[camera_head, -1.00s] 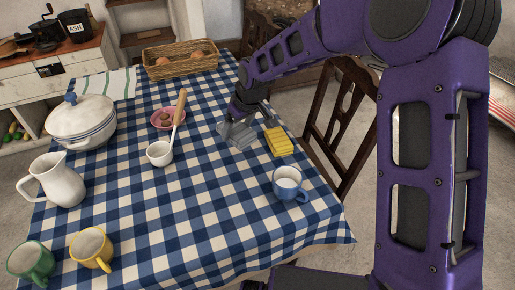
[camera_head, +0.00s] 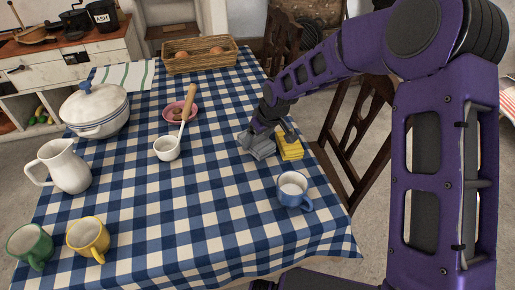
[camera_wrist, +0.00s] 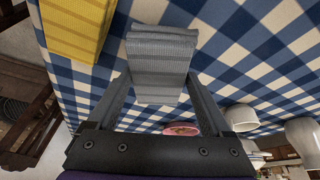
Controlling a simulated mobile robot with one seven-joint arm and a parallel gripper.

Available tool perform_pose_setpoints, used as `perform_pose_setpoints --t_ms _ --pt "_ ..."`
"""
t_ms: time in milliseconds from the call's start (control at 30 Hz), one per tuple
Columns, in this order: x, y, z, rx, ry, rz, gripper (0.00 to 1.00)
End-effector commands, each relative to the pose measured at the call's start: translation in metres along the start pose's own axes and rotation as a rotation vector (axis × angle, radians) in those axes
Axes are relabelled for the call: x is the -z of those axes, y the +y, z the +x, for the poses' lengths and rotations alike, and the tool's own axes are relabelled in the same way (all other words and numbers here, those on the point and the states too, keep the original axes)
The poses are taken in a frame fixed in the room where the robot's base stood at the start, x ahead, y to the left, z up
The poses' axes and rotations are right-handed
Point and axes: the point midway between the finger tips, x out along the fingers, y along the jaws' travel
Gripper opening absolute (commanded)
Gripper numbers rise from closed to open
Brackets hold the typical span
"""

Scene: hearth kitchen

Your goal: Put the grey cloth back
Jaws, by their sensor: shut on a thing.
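The grey cloth (camera_head: 256,147) is a folded, striped block at the right side of the checked tablecloth. My gripper (camera_head: 272,136) is shut on it from above. In the wrist view the grey cloth (camera_wrist: 162,55) sits between my two fingers (camera_wrist: 158,88). The yellow cloth (camera_head: 291,150), also folded, lies just to its right, and one finger partly overlaps it in the head view. The yellow cloth also shows at the upper left of the wrist view (camera_wrist: 75,25). I cannot tell whether the grey cloth touches the table.
A blue mug (camera_head: 293,190) stands near the front right edge. A white ladle (camera_head: 168,147), a pink dish (camera_head: 172,113), a basket (camera_head: 199,58), a lidded pot (camera_head: 96,112), a jug (camera_head: 65,168), and green and yellow mugs (camera_head: 88,238) stand elsewhere. Bare tablecloth lies in the middle.

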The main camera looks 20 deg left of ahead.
Motion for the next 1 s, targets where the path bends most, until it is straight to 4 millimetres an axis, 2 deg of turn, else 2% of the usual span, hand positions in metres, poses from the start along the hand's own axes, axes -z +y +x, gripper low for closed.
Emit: perform_pose_setpoints --t_ms 233,633,667,700,733,1000 --pt "-0.013 -0.001 0.031 0.001 -0.002 -0.001 0.32" --pt "-0.015 0.0 0.036 0.0 0.0 -0.001 0.32" --pt "-0.015 0.0 0.035 0.0 0.0 -0.001 0.89" --pt "-0.015 0.0 0.035 0.0 0.0 -0.001 0.96" --pt "-0.015 0.0 0.035 0.0 -0.001 -0.001 1.0" --pt "-0.014 0.0 0.033 0.0 0.0 0.0 1.0"
